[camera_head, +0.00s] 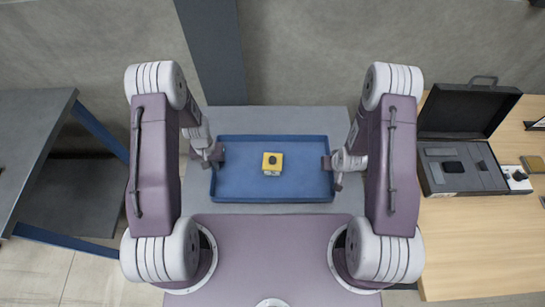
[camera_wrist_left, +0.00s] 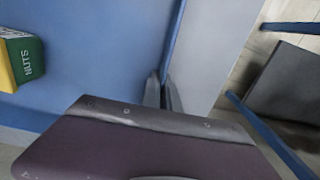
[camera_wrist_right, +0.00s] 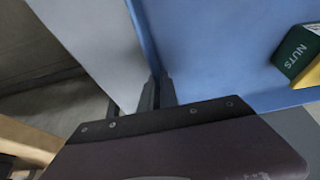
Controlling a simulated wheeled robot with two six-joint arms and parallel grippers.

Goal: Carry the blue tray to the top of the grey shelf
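The blue tray (camera_head: 228,193) is level in front of me, over a grey surface (camera_head: 280,118); I cannot tell whether it touches it. A yellow and green box marked NUTS (camera_head: 272,163) stands in it, and also shows in the left wrist view (camera_wrist_left: 28,58) and right wrist view (camera_wrist_right: 298,52). My left gripper (camera_head: 217,156) is at the tray's left wall, its fingers (camera_wrist_left: 162,92) close on either side of it. My right gripper (camera_head: 329,163) is at the right wall, its fingers (camera_wrist_right: 157,92) close on either side of it.
A dark grey top on blue legs (camera_head: 28,115), with a lower board (camera_head: 75,195), stands at the left; it may be the grey shelf. A wooden table (camera_head: 470,240) at the right holds an open black case (camera_head: 460,165) and small items. A dark post (camera_head: 213,50) rises behind.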

